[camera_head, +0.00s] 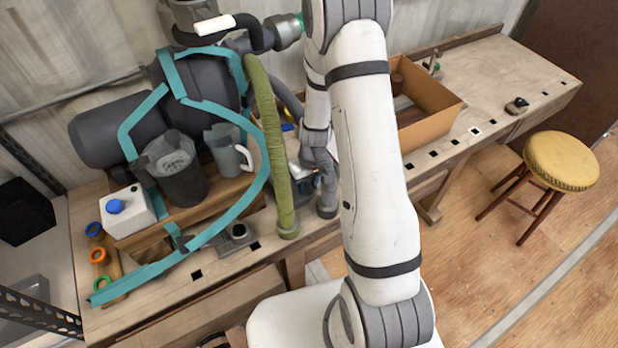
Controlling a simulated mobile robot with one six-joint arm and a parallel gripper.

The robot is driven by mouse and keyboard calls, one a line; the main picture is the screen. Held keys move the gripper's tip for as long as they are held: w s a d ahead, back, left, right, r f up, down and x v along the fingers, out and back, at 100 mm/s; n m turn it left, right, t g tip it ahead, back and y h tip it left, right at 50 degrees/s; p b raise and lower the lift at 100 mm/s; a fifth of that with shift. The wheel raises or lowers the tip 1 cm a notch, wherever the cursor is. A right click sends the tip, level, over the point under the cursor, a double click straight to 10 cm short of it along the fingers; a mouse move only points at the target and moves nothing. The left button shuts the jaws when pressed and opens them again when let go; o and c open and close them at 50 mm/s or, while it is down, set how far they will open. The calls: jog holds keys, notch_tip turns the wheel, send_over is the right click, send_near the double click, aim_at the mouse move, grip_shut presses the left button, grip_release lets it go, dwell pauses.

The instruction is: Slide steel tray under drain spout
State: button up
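A machine with dark grey tanks (200,82) and a teal frame (232,212) stands on the left part of the bench. I cannot make out a drain spout on it for certain. A small grey metal piece with a round opening (238,233) sits at the bench's front edge below the frame. No steel tray can be clearly identified; a pale grey surface shows partly behind the green hose and my wrist. My white arm rises in front and bends down behind itself. My gripper (327,205) is near the green hose, largely hidden, and its fingers cannot be made out.
A thick green hose (271,140) hangs beside my wrist. A dark bucket (178,182), a grey pitcher (226,154) and a white box with a blue knob (127,213) stand at left. An open cardboard box (432,124) is right of my arm. A yellow-topped stool (561,160) stands on the floor.

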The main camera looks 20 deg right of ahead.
grip_shut()
dwell(0.3)
dwell(0.3)
